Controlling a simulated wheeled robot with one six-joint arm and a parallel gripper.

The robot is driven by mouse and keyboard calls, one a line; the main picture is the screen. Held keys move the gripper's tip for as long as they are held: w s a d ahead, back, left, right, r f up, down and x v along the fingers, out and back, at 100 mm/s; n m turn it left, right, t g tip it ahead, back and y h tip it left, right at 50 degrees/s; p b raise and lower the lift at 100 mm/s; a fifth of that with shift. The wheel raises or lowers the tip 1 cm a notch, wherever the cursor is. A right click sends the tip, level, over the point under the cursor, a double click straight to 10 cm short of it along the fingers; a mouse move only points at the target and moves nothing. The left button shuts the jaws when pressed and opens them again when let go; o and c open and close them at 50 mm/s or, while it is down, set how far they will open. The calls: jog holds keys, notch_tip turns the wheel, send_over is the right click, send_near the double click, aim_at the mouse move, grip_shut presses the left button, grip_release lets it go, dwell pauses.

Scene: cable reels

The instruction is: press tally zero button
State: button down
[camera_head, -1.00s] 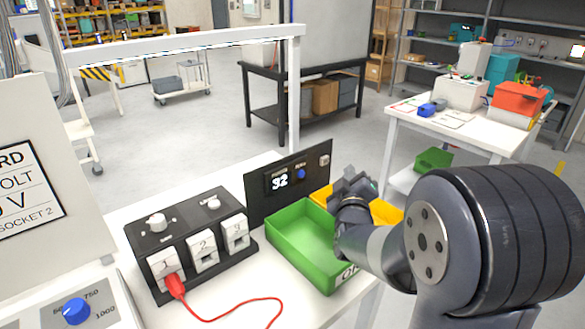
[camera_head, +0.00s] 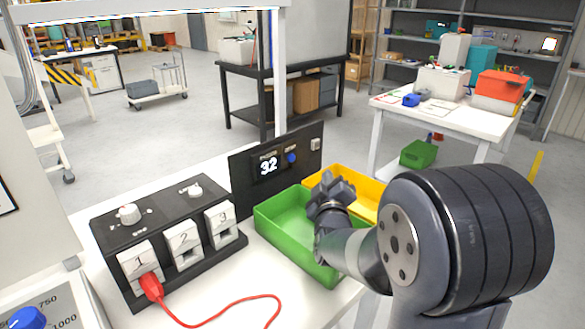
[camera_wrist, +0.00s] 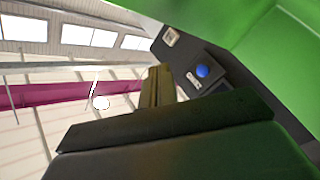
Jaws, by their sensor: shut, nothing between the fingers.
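A round blue button (camera_head: 291,158) is right of the display, under a label too small to read. The button also shows in the wrist view (camera_wrist: 202,71), unobstructed. A small pale switch (camera_head: 315,144) sits at the panel's upper right. My gripper (camera_head: 330,188) is shut and empty. In the head view it appears over the green bin, in front of and right of the button, apart from the panel.
A green bin (camera_head: 268,228) and a yellow bin (camera_head: 368,190) stand in front of the panel. A black box with numbered sockets (camera_head: 183,240) is to the left, with a red plug (camera_head: 151,287) and cable in socket 1. A white frame post (camera_head: 283,80) rises behind the panel.

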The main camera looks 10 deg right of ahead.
aim_at(292, 158)
jog(key=shift+w+a, duration=0.1)
dwell(0.3)
jog(key=shift+w+a+p, duration=0.2)
jog(key=shift+w+p, duration=0.05)
jog(key=shift+p, duration=0.05)
jog(key=w+a+p, duration=0.2)
jog(key=w+a, duration=0.2)
jog(key=w, duration=0.2)
jog(key=shift+w+a, duration=0.2)
jog(key=shift+a, duration=0.1)
jog(key=shift+w, duration=0.1)
dwell(1.6)
jog(key=shift+w+a, duration=0.25)
jog(key=shift+w+a, duration=0.25)
jog(key=shift+w, duration=0.1)
dwell(0.8)
jog(key=shift+s+d, duration=0.1)
jog(key=shift+s, duration=0.05)
jog(key=shift+s+d+b, duration=0.4)
jog(key=shift+s, duration=0.15)
